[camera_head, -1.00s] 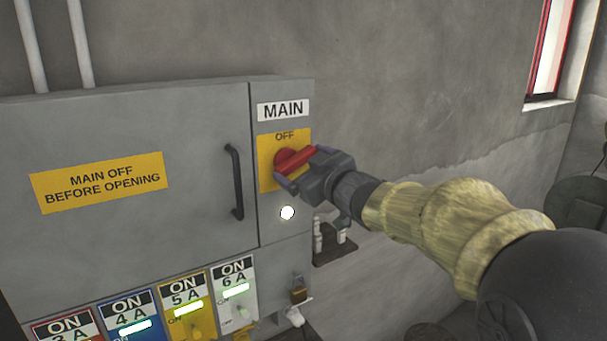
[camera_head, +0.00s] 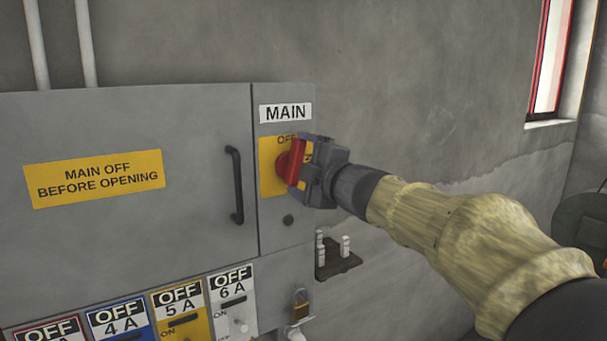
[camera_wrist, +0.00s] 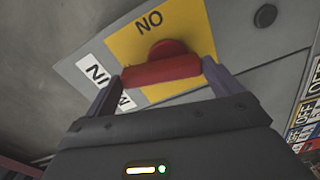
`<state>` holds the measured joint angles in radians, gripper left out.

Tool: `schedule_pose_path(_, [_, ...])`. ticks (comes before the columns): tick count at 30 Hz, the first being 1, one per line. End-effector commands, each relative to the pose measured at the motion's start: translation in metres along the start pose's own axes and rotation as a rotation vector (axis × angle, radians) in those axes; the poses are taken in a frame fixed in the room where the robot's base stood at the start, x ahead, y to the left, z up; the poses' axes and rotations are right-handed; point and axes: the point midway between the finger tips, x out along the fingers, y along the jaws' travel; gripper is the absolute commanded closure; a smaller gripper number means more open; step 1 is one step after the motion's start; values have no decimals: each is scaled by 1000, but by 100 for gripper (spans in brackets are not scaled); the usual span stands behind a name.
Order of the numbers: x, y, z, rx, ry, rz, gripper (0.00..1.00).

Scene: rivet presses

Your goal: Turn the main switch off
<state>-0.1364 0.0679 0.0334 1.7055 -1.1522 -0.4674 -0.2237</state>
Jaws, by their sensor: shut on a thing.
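The red main switch (camera_head: 295,163) sits on a yellow plate under the MAIN label on the grey cabinet. Its handle stands about upright in the head view, towards the OFF mark. My gripper (camera_head: 306,160) is shut on the handle. In the wrist view the red handle (camera_wrist: 160,72) lies between the two fingers of my gripper (camera_wrist: 160,80), and the ON mark shows on the plate. The round lamp (camera_head: 288,220) below the switch is dark. My gripper hides part of the plate.
The cabinet door has a black handle (camera_head: 235,185) and a yellow MAIN OFF BEFORE OPENING sign (camera_head: 95,179). Several breaker panels below read OFF, including 6 A (camera_head: 232,300). A padlock (camera_head: 300,304) hangs at lower right, below a dark bracket (camera_head: 338,262) with white pegs.

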Motion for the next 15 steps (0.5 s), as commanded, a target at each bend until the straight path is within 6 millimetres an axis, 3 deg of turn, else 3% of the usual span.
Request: schedule_pose_path(15, [0,-2,-2,-248,0,-3,32])
